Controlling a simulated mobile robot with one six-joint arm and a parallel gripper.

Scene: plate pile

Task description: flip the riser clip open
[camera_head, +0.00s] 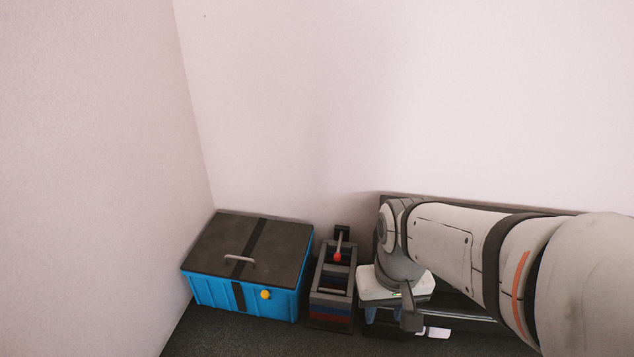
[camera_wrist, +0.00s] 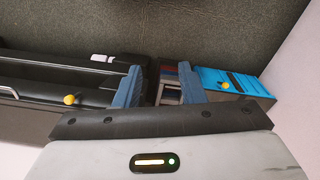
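A narrow grey rack (camera_head: 317,298) holds a pile of dark, red and blue plates (camera_head: 331,312). A lever with a red knob (camera_head: 337,257) stands at its top back; I take this to be the riser clip. My gripper (camera_head: 388,318) is to the right of the rack, pointing down, apart from the lever. In the wrist view its two blue fingers (camera_wrist: 160,80) are spread with nothing held between them. Part of the rack (camera_wrist: 168,92) shows beyond the gap. The red knob is not visible in the wrist view.
A blue box (camera_head: 215,292) with a dark handled lid and yellow knob (camera_head: 265,294) stands left of the rack. A long dark case (camera_wrist: 45,72) with a yellow knob (camera_wrist: 69,99) lies on the other side, largely behind my arm. Walls stand behind and left.

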